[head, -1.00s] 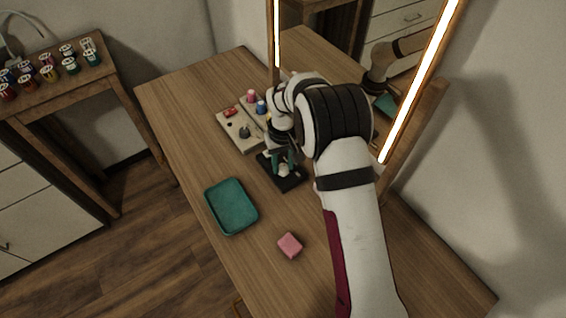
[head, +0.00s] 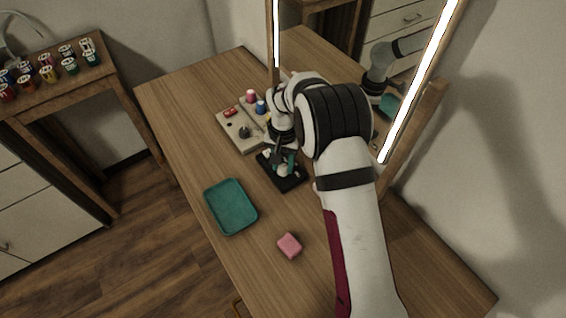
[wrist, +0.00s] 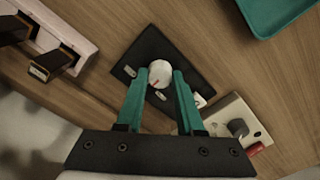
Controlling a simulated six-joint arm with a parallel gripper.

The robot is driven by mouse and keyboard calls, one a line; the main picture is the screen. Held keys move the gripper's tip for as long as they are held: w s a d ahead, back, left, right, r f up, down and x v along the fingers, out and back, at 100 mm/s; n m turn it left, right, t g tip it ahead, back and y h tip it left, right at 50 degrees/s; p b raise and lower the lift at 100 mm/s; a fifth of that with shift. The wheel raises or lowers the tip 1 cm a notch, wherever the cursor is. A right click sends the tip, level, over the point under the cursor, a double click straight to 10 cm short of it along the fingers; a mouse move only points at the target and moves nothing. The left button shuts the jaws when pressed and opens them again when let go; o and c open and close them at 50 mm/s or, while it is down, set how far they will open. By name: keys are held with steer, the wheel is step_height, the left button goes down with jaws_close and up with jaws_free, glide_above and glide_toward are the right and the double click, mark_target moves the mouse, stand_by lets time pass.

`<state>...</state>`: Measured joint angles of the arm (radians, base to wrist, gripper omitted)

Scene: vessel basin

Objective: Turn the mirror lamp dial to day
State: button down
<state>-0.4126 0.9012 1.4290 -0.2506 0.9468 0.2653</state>
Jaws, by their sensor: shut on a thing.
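The mirror lamp dial (wrist: 160,69) is a round white knob with a red mark, on a black plate (wrist: 150,45) lying on the wooden table. In the head view, the plate (head: 291,184) and the knob (head: 283,171) show below my wrist. My gripper (wrist: 160,77) has its two teal fingers on either side of the knob and is shut on it. The red mark points towards my palm, near a small pale label on the plate. The label's writing is too small to read. The mirror's light strips (head: 421,82) glow white.
A beige panel (head: 237,134) with a dark knob, a red switch and coloured pegs stands just beyond the plate. A teal tray (head: 231,207) and a pink block (head: 289,245) lie nearer. The mirror frame (head: 411,135) stands close on the right.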

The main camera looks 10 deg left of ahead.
mark_target(283, 167)
stand_by(0.4)
steer(key=c, duration=0.5)
jaws_free()
steer(key=shift+c, duration=0.2)
step_height(283, 167, up, 16)
steer(key=shift+f, duration=0.1)
steer(key=s+d+r+m, duration=0.2)
steer(key=s+d+r, duration=0.4)
steer(key=s+d, duration=0.3)
steer(key=s+d+f+m+y, duration=0.1)
steer(key=s+d, duration=0.2)
steer(key=s, duration=0.8)
steer(key=s+d+f+m, duration=0.1)
steer(key=s+d, duration=0.2)
steer(key=s, duration=0.8)
steer(key=shift+d+f+y, duration=0.35)
steer(key=shift+d+y, duration=0.05)
